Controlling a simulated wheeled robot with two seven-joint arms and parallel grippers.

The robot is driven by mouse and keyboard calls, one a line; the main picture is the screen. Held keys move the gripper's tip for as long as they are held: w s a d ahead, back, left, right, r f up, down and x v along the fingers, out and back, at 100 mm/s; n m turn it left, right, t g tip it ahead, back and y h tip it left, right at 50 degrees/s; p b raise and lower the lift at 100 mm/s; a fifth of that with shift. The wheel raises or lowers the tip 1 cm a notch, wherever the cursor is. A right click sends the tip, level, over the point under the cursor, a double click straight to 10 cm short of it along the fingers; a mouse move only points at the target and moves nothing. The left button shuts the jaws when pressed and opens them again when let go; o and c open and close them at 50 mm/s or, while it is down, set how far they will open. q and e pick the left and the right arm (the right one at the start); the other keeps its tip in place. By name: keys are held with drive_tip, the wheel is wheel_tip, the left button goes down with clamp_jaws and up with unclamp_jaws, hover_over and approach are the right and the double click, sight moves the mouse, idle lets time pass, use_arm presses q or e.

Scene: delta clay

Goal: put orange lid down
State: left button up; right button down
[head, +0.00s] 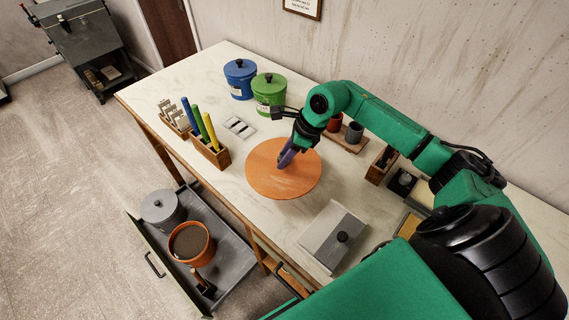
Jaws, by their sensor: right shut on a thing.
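The orange lid (267,183) shows as a broad, flat round disc over the middle of the white table. My right gripper (285,160) reaches down from the right, its purple fingers shut near the disc's centre. The fingers hide the part they hold, so the knob does not show. I cannot tell whether the lid touches the table top or hangs above it. An orange bucket (190,261) with brown contents stands without a lid in the open drawer at lower left. My left gripper is not in view.
Blue (239,79) and green (269,94) lidded buckets stand at the back. A wooden tool holder (210,153) is left of the lid, a grey lidded box (332,238) at front right. A grey lidded bucket (162,210) shares the drawer (235,262).

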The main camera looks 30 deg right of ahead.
sight(284, 169)
drive_tip(key=shift+w+f, duration=0.2)
drive_tip(key=shift+f, duration=1.05)
drive_tip(key=f, duration=0.1)
drive_tip(key=f+p, duration=0.1)
drive_tip(key=f, duration=0.1)
drive_tip(key=shift+s+a, duration=0.2)
drive_tip(key=shift+w+d+f, duration=0.1)
drive_tip(key=shift+d+f, duration=0.05)
drive_tip(key=shift+f, duration=0.1)
drive_tip(key=c, duration=0.5)
unclamp_jaws()
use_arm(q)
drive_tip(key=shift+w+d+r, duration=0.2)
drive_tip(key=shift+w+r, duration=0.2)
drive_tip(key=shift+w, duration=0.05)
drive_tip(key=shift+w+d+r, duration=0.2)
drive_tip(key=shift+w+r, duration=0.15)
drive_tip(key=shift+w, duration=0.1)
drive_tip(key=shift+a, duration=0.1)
use_arm(e)
drive_tip(key=shift+r, duration=0.15)
